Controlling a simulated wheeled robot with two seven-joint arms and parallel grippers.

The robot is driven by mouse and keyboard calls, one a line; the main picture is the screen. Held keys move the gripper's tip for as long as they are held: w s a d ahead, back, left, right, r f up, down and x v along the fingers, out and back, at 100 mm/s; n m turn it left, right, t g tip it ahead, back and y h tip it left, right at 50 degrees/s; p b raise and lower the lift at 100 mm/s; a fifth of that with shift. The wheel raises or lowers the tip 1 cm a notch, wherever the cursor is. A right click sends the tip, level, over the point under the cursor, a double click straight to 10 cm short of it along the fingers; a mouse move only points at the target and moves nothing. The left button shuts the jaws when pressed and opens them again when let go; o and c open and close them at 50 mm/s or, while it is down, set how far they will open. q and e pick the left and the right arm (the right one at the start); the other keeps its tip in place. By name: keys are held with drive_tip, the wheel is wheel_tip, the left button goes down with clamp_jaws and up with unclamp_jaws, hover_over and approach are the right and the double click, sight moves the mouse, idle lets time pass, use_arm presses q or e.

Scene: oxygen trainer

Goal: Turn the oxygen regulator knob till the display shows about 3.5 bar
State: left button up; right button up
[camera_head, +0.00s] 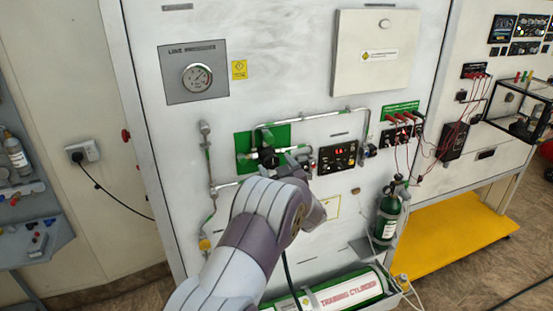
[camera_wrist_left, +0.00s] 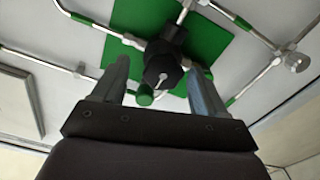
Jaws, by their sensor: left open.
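The black regulator knob (camera_wrist_left: 163,66) with a pale pointer line shows in the left wrist view, in front of a green backing plate (camera_wrist_left: 118,18). In the head view the dark regulator (camera_head: 267,157) sits on the green plate, partly hidden by my arm. My left gripper (camera_wrist_left: 158,84) is open, with one finger on each side of the knob; I cannot tell whether they touch it. In the head view my left gripper (camera_head: 291,163) is at the regulator, largely hidden by its own wrist. The black display box (camera_head: 338,156) has red digits too small to read. My right gripper is out of view.
Metal pipes run around the regulator, with a valve fitting (camera_wrist_left: 297,61) at the right in the wrist view. A round gauge (camera_head: 197,77) is upper left. A green cylinder (camera_head: 388,218) stands right; a training cylinder (camera_head: 345,294) lies below. Red cables (camera_head: 403,120) hang at right.

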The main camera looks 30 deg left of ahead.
use_arm(q)
drive_tip(key=shift+a, duration=0.75)
drive_tip(key=shift+d, duration=0.3)
drive_tip(key=shift+w+d, duration=0.15)
drive_tip(key=c, duration=1)
drive_tip(key=shift+c, duration=0.3)
drive_tip(key=shift+r, duration=0.1)
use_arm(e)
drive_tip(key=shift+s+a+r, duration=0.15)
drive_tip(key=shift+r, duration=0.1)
